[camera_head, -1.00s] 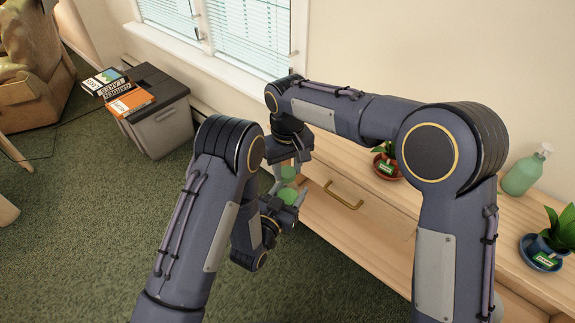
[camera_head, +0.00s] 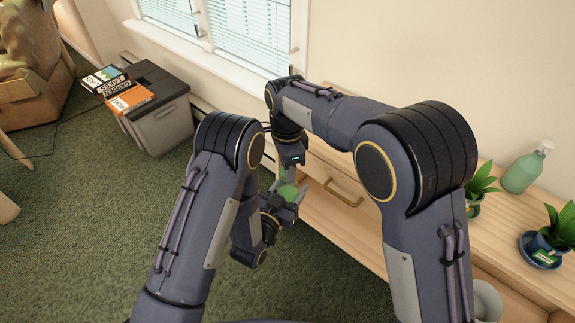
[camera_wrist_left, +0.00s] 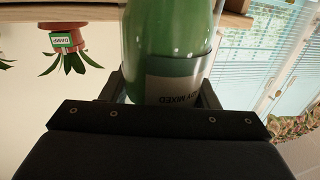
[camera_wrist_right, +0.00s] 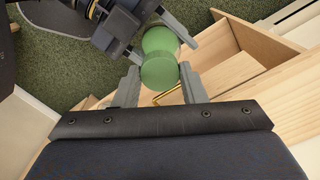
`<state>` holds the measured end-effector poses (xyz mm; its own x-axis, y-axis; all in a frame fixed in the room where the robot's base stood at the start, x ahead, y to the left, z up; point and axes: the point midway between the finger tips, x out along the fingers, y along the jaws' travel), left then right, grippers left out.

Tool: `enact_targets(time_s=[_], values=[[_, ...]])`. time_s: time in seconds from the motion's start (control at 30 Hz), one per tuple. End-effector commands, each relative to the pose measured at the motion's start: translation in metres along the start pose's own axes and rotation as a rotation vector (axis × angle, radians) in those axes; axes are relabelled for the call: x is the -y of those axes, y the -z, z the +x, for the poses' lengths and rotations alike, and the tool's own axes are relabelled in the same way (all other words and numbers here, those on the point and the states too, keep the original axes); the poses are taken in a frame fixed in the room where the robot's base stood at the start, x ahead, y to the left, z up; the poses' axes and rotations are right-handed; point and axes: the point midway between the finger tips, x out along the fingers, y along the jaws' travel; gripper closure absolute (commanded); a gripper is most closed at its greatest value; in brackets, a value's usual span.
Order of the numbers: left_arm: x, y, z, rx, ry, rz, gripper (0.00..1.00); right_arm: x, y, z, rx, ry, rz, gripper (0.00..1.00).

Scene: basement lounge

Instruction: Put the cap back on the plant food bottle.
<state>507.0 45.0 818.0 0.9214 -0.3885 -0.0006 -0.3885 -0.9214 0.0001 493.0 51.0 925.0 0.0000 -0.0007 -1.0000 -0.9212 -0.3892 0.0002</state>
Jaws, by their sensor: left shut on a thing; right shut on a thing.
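The green plant food bottle (camera_head: 287,191) is held in my left gripper (camera_head: 284,203), below my right gripper (camera_head: 291,177). In the left wrist view the bottle (camera_wrist_left: 172,35) stands between the left fingers, its "READY MIXED" label upside down in the picture. In the right wrist view the round green cap (camera_wrist_right: 159,74) lies between the fingertips of my right gripper (camera_wrist_right: 161,84), both shut on it. Just beyond it is the bottle (camera_wrist_right: 160,42) in my left gripper. The cap lines up closely with the bottle; I cannot tell if they touch. In the head view the cap is hidden.
A wooden sideboard (camera_head: 430,190) with a brass drawer handle (camera_head: 345,193) stands close to the right of the grippers.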

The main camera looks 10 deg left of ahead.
Motion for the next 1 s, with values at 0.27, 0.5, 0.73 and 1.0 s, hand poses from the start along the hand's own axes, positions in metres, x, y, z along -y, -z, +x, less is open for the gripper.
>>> enact_targets(time_s=[0.27, 0.5, 0.73, 1.0], values=[[-0.0004, 0.0003, 0.0000, -0.001, -0.001, 0.000, 1.00, 0.0007, -0.0002, 0.0004, -0.003, 0.002, 0.842, 0.83], [-0.0005, 0.0003, 0.0000, -0.001, -0.001, 0.000, 1.00, 0.0009, 0.0002, 0.0008, -0.001, 0.002, 1.411, 0.83], [-0.0006, 0.0003, 0.0000, -0.001, -0.001, 0.000, 1.00, 0.0009, 0.0008, 0.0006, 0.001, -0.001, 1.392, 0.52], [-0.0004, 0.0004, 0.0001, -0.001, -0.001, 0.000, 1.00, 0.0005, 0.0007, 0.0010, 0.000, -0.002, 1.389, 0.41]])
